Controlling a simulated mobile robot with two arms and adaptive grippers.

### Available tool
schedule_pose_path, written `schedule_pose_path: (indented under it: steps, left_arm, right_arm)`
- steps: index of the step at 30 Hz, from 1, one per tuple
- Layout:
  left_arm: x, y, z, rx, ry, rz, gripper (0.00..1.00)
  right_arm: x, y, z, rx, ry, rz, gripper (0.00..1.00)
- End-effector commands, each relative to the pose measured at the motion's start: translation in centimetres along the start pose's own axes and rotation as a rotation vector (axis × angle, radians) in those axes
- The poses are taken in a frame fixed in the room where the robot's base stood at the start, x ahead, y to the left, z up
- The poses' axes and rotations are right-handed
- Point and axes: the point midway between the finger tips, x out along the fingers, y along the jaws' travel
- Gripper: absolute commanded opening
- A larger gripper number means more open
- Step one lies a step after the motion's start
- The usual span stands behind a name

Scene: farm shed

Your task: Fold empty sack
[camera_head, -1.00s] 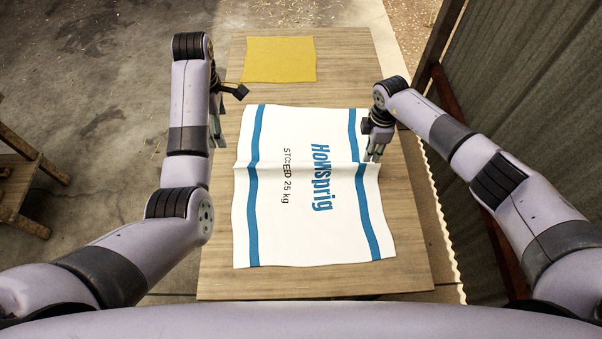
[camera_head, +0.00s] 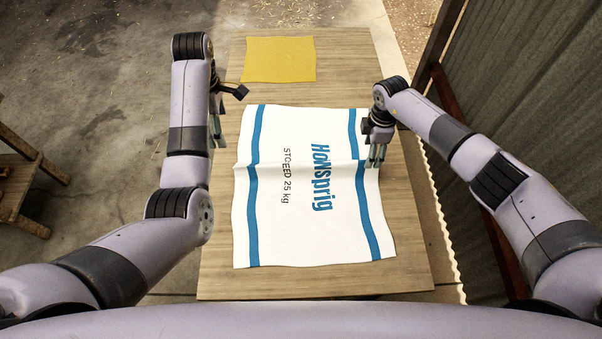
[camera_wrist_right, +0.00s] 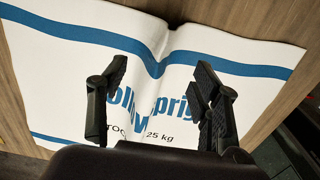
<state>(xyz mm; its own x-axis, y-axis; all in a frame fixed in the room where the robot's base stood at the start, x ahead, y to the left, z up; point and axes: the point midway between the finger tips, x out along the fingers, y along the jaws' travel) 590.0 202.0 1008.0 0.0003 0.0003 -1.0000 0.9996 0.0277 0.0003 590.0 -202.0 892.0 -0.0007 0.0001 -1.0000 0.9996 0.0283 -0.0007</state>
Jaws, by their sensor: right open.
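The white sack (camera_head: 305,230) with blue stripes and blue lettering lies spread on the wooden table (camera_head: 415,270). A crease or low ridge runs across its middle; the sack also fills much of the right wrist view (camera_wrist_right: 215,70). My right gripper (camera_head: 376,160) is over the sack's right edge, at the end of the crease. In the right wrist view its fingers (camera_wrist_right: 160,95) stand apart with the sack beneath and nothing held between them. My left gripper (camera_head: 219,138) is off the sack's left edge, partly hidden by its own arm, so its jaws do not show clearly.
A folded yellow cloth or sack (camera_head: 279,59) lies at the table's far end. A wooden stool (camera_head: 28,180) stands on the floor at left. A corrugated wall (camera_head: 530,110) with a post runs close along the right. Bare table shows around the sack.

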Motion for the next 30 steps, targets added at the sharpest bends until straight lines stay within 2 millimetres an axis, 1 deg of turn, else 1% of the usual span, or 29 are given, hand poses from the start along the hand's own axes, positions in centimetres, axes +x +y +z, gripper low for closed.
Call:
schedule_pose_path:
  steps: [1,8,9,17,20,30]
  left_arm:
    - [0.0,0.0,0.0,0.000,0.000,0.000,0.80]
    - [0.0,0.0,0.0,0.000,0.000,0.000,0.80]
    - [0.0,0.0,0.0,0.000,0.000,0.000,0.80]
    - [0.0,0.0,0.0,0.000,0.000,0.000,0.80]
    - [-0.4,0.0,0.0,0.000,0.000,0.000,0.80]
    - [-3.5,0.0,0.0,0.000,0.000,0.000,0.80]
  right_arm:
    - [0.0,0.0,0.0,0.000,0.000,0.000,0.64]
    - [0.0,0.0,0.0,0.000,0.000,0.000,0.79]
    - [0.0,0.0,0.0,0.000,0.000,0.000,0.80]
    - [0.0,0.0,0.0,0.000,0.000,0.000,0.80]
    - [-0.5,0.0,0.0,0.000,0.000,0.000,0.80]
    - [-3.8,0.0,0.0,0.000,0.000,0.001,0.80]
